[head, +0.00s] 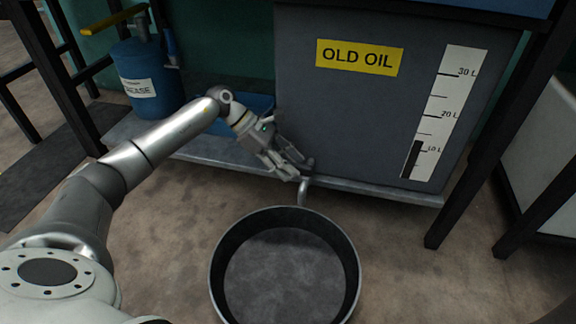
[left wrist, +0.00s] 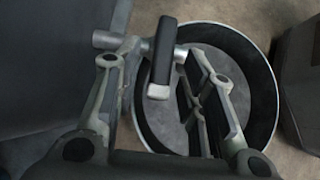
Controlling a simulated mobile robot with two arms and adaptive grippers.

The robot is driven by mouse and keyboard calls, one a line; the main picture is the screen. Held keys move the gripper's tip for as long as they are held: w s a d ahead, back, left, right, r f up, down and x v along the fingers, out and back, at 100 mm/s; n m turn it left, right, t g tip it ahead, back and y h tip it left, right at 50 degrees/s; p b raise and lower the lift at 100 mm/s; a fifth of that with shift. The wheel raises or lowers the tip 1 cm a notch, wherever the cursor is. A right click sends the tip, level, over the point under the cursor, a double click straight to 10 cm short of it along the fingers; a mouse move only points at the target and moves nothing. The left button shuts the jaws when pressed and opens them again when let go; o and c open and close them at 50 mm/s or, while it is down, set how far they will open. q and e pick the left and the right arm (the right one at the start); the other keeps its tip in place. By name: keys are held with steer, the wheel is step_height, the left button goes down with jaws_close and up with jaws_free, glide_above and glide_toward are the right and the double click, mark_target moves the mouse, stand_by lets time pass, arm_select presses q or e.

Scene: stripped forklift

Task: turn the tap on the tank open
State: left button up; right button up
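The grey tank (head: 340,105) carries a yellow "OLD OIL" label and a level scale. Its tap (head: 303,190) shows in the head view as a short bent metal spout at the tank's bottom edge, partly hidden by my gripper. In the left wrist view the tap's handle (left wrist: 165,50) is a black-gripped lever with silver ends, beside a silver pipe (left wrist: 105,40). My left gripper (head: 298,166) is at the tank's lower front, just above the spout. In the left wrist view its fingers (left wrist: 163,62) are apart, with the handle between them; contact cannot be told. My right gripper is not in view.
A round, dark open pan (head: 217,270) stands on the floor below the spout. A blue canister (head: 150,75) labelled as grease stands on the metal shelf (head: 200,150) at left. Dark frame posts (head: 520,120) stand at right. Floor is bare around the pan.

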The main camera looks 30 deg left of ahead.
arm_select(q)
steer(key=shift+c, duration=0.3)
jaws_close()
